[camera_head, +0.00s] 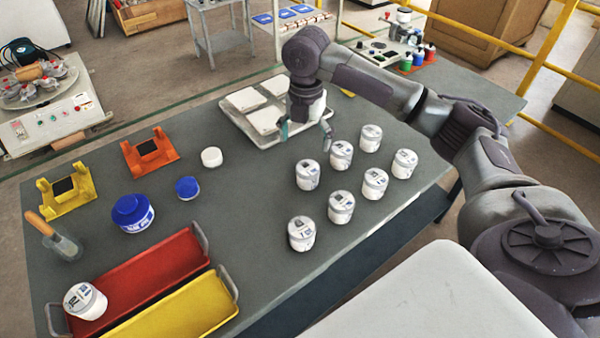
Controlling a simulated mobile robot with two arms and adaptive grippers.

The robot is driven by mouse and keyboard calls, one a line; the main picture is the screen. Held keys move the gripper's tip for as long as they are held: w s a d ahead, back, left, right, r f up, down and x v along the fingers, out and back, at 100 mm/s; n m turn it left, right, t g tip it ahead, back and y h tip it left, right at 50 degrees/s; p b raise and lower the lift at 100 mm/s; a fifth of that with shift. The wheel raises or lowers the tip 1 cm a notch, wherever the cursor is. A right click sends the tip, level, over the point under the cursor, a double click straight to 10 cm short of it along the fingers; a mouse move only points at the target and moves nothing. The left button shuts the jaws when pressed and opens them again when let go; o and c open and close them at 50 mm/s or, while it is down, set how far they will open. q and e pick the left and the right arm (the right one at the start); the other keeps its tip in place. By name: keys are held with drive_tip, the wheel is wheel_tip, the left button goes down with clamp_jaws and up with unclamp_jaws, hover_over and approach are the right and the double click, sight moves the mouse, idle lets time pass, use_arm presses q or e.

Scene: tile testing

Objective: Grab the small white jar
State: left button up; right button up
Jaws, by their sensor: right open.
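A small plain white jar (211,157) stands upright on the grey table, left of the white tile tray. Several larger labelled white jars (340,207) stand in a group at the right of the table. My right gripper (306,139) points down between the tile tray and this group. It is open and its fingers look empty. It is to the right of the small plain jar and apart from it. My left gripper is not in view.
A white tray (236,119) holds white tiles behind my right gripper. Red (145,275) and yellow (190,308) trays lie in front. The table's middle is clear.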

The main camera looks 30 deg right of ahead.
sight(307, 169)
drive_tip(key=f, duration=0.4)
drive_tip(key=s+f, duration=0.1)
drive_tip(key=f, duration=0.1)
drive_tip(key=shift+p, duration=0.4)
wheel_tip(307, 169, down, 3)
drive_tip(key=shift+w+d+r+p, duration=0.1)
drive_tip(key=shift+d+p, duration=0.05)
drive_tip(key=shift+p, duration=0.2)
drive_tip(key=f, duration=0.3)
drive_tip(key=shift+w+d+f+p, duration=0.1)
drive_tip(key=shift+d+f+p, duration=0.15)
drive_tip(key=shift+p, duration=0.1)
drive_tip(key=shift+f, duration=0.2)
drive_tip(key=shift+a, duration=0.1)
drive_tip(key=shift+c, duration=0.9)
drive_tip(key=c, duration=1.1)
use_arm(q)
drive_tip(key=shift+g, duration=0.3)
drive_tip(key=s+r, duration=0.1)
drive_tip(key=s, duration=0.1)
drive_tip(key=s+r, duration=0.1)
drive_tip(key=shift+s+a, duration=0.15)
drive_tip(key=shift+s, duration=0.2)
use_arm(e)
drive_tip(key=shift+c, duration=0.2)
drive_tip(key=shift+r, duration=0.15)
